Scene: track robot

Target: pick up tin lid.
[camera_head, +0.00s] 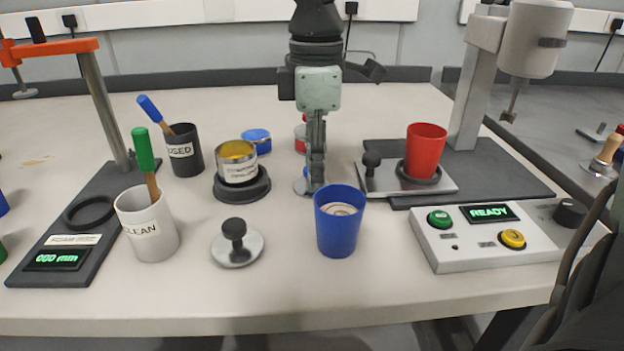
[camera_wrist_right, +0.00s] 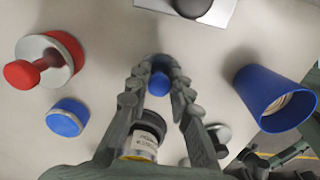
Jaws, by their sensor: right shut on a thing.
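My right gripper (camera_head: 314,188) points down at the middle of the bench, behind the blue cup. It is shut on the tin lid, a pale disc (camera_head: 300,186) with a blue knob; the fingers hide much of it. In the right wrist view the blue knob (camera_wrist_right: 159,82) sits between the fingertips (camera_wrist_right: 158,76). I cannot tell whether the disc touches the bench. An open tin with yellow contents (camera_head: 238,168) stands in a black holder (camera_head: 243,190) to the left; the tin also shows in the wrist view (camera_wrist_right: 143,142).
A blue cup (camera_head: 337,232) stands close in front of the gripper. A blue-topped container (camera_head: 257,140) and a red-knobbed item (camera_wrist_right: 50,62) are behind. A metal plate with a red cup (camera_head: 426,148) is to the right, a black-knobbed disc (camera_head: 237,247) front left.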

